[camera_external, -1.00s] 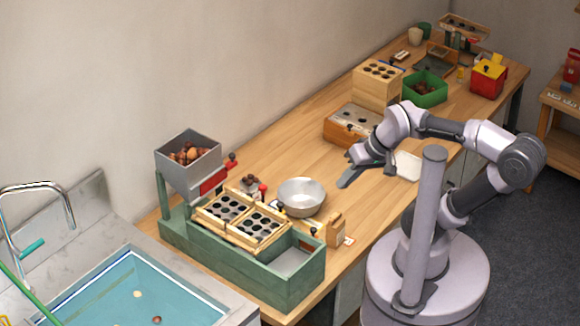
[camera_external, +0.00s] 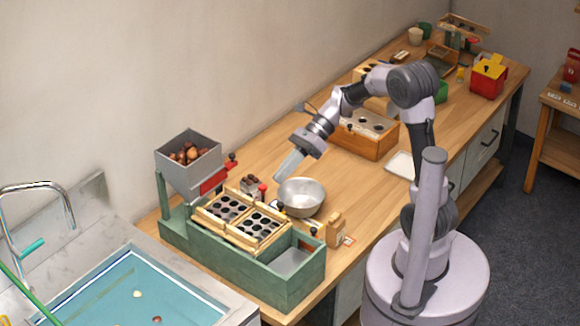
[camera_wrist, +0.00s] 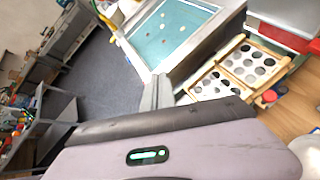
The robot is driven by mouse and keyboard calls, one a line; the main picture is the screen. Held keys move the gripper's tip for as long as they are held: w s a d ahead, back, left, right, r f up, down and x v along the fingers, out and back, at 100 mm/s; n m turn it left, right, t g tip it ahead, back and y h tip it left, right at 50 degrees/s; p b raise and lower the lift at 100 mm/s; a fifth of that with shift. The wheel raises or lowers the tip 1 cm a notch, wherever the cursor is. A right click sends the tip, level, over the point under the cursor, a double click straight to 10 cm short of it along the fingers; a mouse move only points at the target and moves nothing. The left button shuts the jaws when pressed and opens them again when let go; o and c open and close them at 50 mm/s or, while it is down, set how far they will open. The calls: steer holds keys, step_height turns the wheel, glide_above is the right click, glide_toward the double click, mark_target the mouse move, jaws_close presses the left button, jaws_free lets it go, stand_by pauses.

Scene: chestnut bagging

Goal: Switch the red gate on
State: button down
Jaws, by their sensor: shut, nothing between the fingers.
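The red gate (camera_external: 213,181) is a red plate at the lower right of the grey hopper (camera_external: 180,178), which holds brown chestnuts. In the wrist view a red panel (camera_wrist: 277,36), likely the gate, shows at the upper right, partly cut off. My gripper (camera_external: 280,175) is shut and empty. It hangs in the air, tilted down, to the right of the gate and apart from it, near the metal bowl. Its fingers (camera_wrist: 160,88) also show in the wrist view.
Below the hopper, wooden trays with round holes (camera_external: 239,220) rest on a green box (camera_external: 272,277). A metal bowl (camera_external: 312,206) and a small red-capped item (camera_external: 262,190) stand close to my gripper. A sink (camera_external: 127,295) is at the left.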

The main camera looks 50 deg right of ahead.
steer(key=w+d+f+m+t+y, duration=0.1)
steer(key=w+d+f+m+t, duration=0.4)
steer(key=w+d+m, duration=0.3)
steer(key=w+d+f+m+t+y, duration=0.1)
steer(key=w+d+f+m+t, duration=0.4)
steer(key=m, duration=0.9)
steer(key=w+d+f, duration=0.3)
steer(key=shift+w+t+y, duration=0.3)
steer(key=shift+w, duration=0.1)
steer(key=b+x, duration=0.3)
steer(key=x, duration=0.7)
steer(key=d+p, duration=0.2)
steer(key=d, duration=0.3)
steer(key=shift+d, duration=0.35)
